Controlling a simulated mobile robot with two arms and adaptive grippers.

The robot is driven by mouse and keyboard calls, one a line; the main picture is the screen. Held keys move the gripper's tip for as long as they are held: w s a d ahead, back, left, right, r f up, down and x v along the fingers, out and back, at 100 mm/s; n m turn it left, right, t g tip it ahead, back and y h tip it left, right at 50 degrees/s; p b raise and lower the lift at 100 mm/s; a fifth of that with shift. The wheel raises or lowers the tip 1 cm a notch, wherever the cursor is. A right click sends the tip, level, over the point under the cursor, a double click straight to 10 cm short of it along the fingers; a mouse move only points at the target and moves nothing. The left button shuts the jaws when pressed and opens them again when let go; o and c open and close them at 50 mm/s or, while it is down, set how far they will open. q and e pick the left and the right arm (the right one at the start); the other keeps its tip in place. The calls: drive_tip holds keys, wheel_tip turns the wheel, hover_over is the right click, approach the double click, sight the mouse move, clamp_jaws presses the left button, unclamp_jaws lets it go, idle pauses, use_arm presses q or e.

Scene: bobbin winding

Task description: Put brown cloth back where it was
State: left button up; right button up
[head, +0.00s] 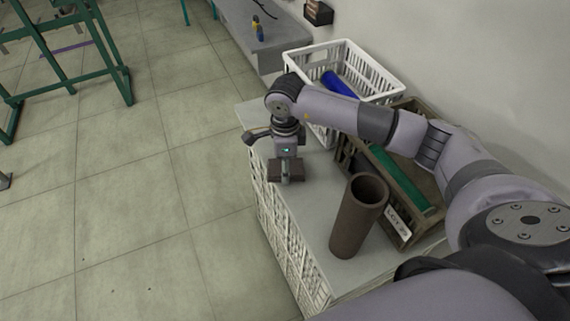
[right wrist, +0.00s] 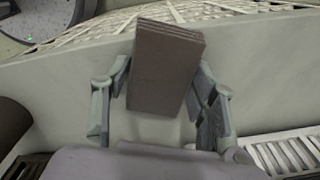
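The brown cloth (right wrist: 165,68) is a folded, layered block between the two fingers of my right gripper (right wrist: 163,95) in the right wrist view. The fingers press against its two sides. In the head view my right gripper (head: 286,172) points down over the grey top of the white slatted stand, near its left edge. The brown cloth (head: 301,170) sticks out on both sides of the fingers there. Whether the cloth touches the top or hangs just above it, I cannot tell. My left gripper is not in view.
A brown tube (head: 357,222) stands on the grey top (head: 312,215), in front of my gripper and to its right. A brown crate (head: 437,221) with a green roll (head: 402,181) is at the right. A white basket (head: 296,63) with a blue roll (head: 339,84) stands behind.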

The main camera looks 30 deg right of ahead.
drive_tip(key=o, duration=0.4)
drive_tip(key=shift+o, duration=0.2)
drive_tip(key=shift+r, duration=0.1)
drive_tip(key=shift+r, duration=0.25)
wheel_tip(320, 180, up, 12)
drive_tip(key=shift+f+b, duration=0.15)
drive_tip(key=shift+b, duration=0.15)
